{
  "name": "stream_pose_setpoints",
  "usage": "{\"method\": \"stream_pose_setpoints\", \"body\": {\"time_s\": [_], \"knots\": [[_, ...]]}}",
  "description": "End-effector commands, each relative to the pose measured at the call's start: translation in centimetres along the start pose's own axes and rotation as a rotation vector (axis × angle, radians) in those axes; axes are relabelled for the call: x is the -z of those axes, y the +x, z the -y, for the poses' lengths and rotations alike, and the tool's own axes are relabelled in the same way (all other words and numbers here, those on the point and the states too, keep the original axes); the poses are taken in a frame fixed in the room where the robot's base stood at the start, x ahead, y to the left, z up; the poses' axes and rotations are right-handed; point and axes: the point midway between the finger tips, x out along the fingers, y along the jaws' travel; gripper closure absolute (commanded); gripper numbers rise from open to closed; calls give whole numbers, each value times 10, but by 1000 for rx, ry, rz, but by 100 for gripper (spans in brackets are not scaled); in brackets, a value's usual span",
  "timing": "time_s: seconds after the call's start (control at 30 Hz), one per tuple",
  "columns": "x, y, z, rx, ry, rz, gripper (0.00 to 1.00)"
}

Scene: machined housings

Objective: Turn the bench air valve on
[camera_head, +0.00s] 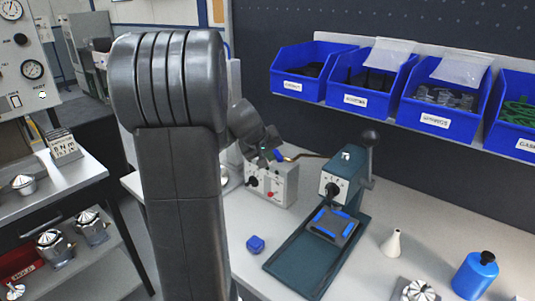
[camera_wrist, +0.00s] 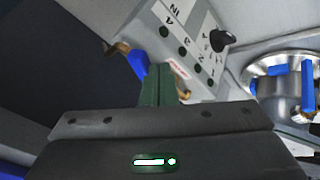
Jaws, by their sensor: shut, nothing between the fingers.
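In the head view my gripper (camera_head: 264,154) is above the box, partly hidden by my arm.
A green press fixture (camera_head: 303,262) with an upright black-knobbed lever stands right of the box. Blue bins (camera_head: 303,90) hang behind. A metal flanged part (camera_wrist: 283,66) is at right.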

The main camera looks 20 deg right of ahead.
Motion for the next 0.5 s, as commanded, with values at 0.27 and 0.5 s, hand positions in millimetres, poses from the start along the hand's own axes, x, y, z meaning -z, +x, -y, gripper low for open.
{"method": "stream_pose_setpoints", "body": {"time_s": [0.27, 0.5], "knots": [[-3, 1, -14, 58, -108, -59, 100], [-7, 9, -24, 63, -119, -63, 100]]}}
